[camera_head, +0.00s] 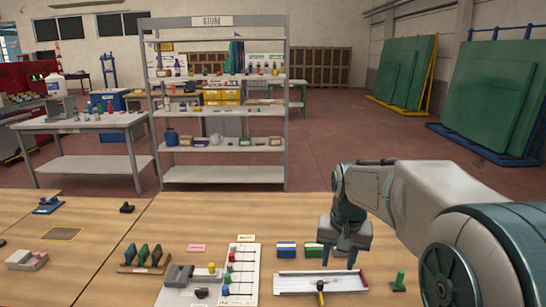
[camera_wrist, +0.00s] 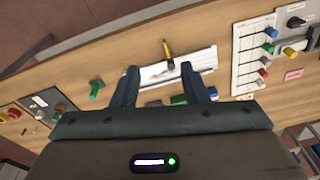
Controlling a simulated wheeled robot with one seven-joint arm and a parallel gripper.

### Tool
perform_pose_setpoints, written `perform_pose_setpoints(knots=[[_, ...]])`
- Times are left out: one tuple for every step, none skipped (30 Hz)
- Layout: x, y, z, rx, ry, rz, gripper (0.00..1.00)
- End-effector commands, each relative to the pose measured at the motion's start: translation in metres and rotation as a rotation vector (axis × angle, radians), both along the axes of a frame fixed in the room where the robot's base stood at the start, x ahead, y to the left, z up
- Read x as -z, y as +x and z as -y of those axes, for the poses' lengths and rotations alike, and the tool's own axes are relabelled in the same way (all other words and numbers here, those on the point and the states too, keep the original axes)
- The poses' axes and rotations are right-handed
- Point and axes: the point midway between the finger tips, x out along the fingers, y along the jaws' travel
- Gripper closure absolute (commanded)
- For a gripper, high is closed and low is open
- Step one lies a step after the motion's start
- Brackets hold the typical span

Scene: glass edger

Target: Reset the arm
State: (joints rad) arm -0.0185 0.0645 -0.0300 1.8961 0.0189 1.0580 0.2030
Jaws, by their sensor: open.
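My gripper (camera_head: 340,257) hangs above the back right of the wooden bench (camera_head: 190,217), fingers pointing down. In the wrist view my gripper (camera_wrist: 168,85) shows two dark fingers spread apart with nothing held between them. A white tray (camera_head: 300,282) with a yellow-and-black tool (camera_head: 320,290) lies on the bench in front of the gripper. The tray also shows beyond the fingertips in the wrist view (camera_wrist: 190,66). My arm reaches in from the right side of the head view.
Blue and green blocks (camera_head: 287,249) sit left of the gripper. A green peg-like piece (camera_head: 398,280) stands at right. A white board with coloured knobs (camera_head: 240,272) and a rack of dark green pieces (camera_head: 143,256) are further left. A grey shelf (camera_head: 220,183) stands behind the bench.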

Motion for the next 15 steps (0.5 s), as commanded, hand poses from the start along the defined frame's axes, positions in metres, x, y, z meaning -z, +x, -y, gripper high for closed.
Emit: perform_pose_setpoints(knots=[[-0.005, -0.020, 0.000, -0.017, -0.002, 0.017, 0.60], [-0.006, -0.030, 0.000, -0.029, -0.004, 0.024, 0.60], [-0.007, -0.043, 0.000, -0.044, -0.006, 0.035, 0.60], [-0.008, -0.054, -0.001, -0.055, -0.008, 0.043, 0.60], [-0.008, -0.064, -0.001, -0.068, -0.010, 0.051, 0.60], [-0.008, -0.077, -0.001, -0.082, -0.014, 0.063, 0.60], [-0.007, -0.088, -0.001, -0.094, -0.016, 0.071, 0.60], [-0.006, -0.098, -0.001, -0.105, -0.019, 0.078, 0.60], [-0.004, -0.111, -0.001, -0.120, -0.023, 0.089, 0.60], [-0.002, -0.121, -0.001, -0.132, -0.027, 0.097, 0.60], [0.000, -0.130, -0.001, -0.143, -0.030, 0.105, 0.60], [0.004, -0.142, -0.002, -0.157, -0.034, 0.113, 0.60], [0.006, -0.151, -0.002, -0.167, -0.037, 0.120, 0.60], [0.009, -0.158, -0.002, -0.176, -0.041, 0.126, 0.60], [0.012, -0.167, -0.002, -0.186, -0.044, 0.134, 0.60]])
